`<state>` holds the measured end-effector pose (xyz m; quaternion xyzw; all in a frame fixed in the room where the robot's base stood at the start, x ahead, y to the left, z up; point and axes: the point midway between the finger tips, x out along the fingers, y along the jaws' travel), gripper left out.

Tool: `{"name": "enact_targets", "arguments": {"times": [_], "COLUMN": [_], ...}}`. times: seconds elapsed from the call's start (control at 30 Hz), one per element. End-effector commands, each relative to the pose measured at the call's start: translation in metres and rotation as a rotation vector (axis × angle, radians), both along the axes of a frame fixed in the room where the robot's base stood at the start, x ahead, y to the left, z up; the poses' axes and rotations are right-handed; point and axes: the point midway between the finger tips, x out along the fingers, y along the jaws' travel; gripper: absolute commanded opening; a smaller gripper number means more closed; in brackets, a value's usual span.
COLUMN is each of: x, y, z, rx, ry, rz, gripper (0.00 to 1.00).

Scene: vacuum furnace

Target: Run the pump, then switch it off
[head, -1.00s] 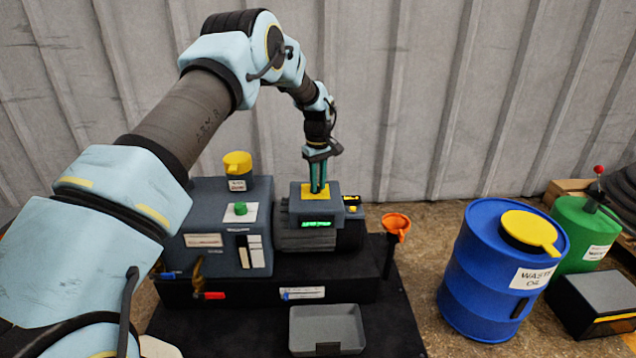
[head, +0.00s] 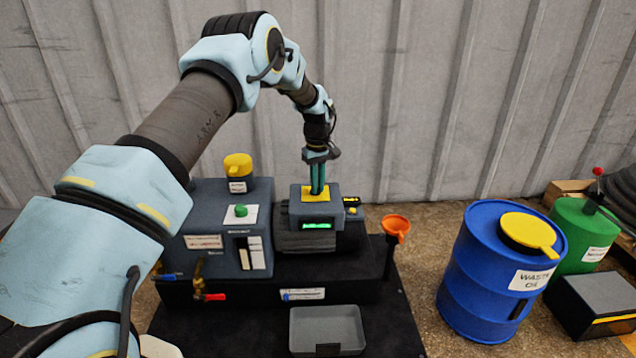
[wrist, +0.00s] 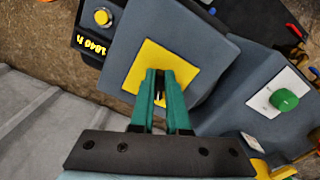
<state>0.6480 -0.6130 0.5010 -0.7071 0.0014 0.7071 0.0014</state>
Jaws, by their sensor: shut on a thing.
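The pump is a dark grey-blue machine (head: 203,213) on a black base. Its motor box carries a yellow plate (head: 336,206) on top and a lit green strip (head: 317,225) on its front. My gripper (head: 317,189) points down at the yellow plate, and its teal fingers (wrist: 161,82) are shut on a small dark part at the plate's middle. The fingers mostly hide that part, likely a switch lever. A green knob (head: 240,210) on a white plate also shows in the wrist view (wrist: 284,100). A small display with a yellow button (wrist: 102,17) sits beside the motor box.
A yellow filler cap (head: 238,164) rises behind the green knob. An orange funnel (head: 396,226) stands right of the pump. A grey tray (head: 327,341) lies in front. A blue waste oil drum (head: 480,290) and green container (head: 575,235) stand at right.

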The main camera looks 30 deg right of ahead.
Motion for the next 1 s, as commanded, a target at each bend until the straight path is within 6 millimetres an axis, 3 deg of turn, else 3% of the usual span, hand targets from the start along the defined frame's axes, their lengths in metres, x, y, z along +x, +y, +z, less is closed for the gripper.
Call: {"name": "enact_targets", "arguments": {"times": [1.0], "x": [0.005], "y": [0.011], "z": [0.001], "rx": [0.000], "ry": [0.000], "rz": [-0.841], "gripper": [0.00]}}
